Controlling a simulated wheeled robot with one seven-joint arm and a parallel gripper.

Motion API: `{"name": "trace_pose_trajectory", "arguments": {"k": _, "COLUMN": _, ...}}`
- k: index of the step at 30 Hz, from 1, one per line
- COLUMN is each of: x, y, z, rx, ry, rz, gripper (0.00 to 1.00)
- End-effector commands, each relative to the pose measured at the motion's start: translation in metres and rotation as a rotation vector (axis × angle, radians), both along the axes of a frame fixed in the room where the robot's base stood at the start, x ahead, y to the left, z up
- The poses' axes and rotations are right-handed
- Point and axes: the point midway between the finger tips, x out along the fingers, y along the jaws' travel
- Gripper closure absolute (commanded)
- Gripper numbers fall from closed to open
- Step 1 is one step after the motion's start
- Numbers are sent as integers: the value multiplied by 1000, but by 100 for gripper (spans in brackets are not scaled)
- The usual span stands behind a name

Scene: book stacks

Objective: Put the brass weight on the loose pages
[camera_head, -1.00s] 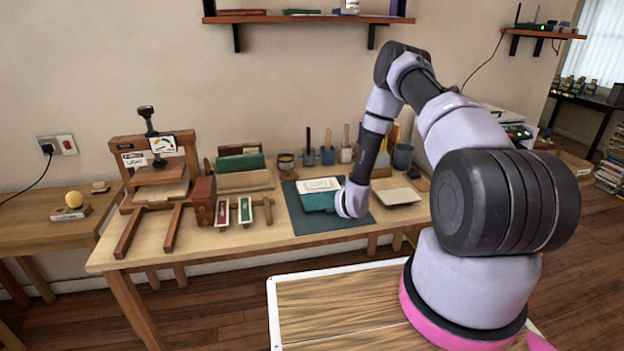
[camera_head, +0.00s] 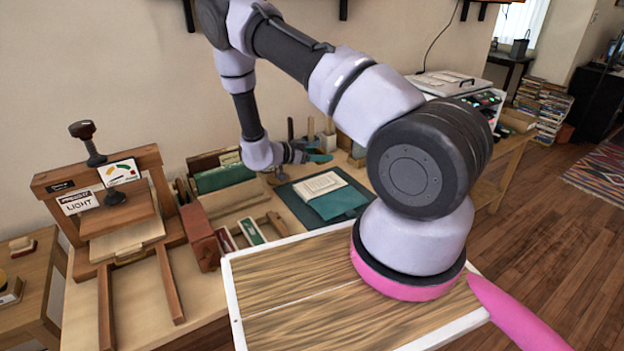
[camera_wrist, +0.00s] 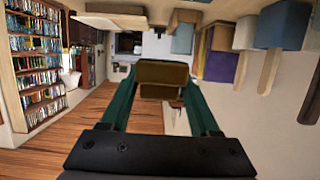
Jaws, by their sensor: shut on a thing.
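My gripper (camera_wrist: 161,85) is shut on the brass weight (camera_wrist: 162,72), a dull olive-brown block between its green fingertips in the wrist view. In the head view my gripper (camera_head: 318,157) is raised above the back of the workbench, behind the mat, and the weight cannot be made out there. A printed cream page (camera_head: 320,186), which may be the loose pages, lies partly on a teal cover (camera_head: 340,203) on the dark green mat (camera_head: 297,205). My gripper is apart from it.
A book press (camera_head: 115,210) stands at the left of the bench, with a dark red block (camera_head: 199,236) beside it. Brush cups are near my gripper. My arm hides the bench's right part.

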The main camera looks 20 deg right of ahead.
Motion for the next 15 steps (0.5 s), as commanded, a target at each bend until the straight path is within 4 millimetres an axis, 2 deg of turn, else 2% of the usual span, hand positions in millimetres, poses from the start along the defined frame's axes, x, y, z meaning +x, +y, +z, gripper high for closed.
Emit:
{"name": "trace_pose_trajectory", "arguments": {"k": 6, "x": -1, "y": -1, "z": -41, "rx": -2, "ry": 3, "rz": -2, "gripper": 100}}
{"name": "trace_pose_trajectory", "arguments": {"k": 15, "x": -1, "y": -1, "z": -68, "rx": -1, "ry": 2, "rz": -1, "gripper": 100}}
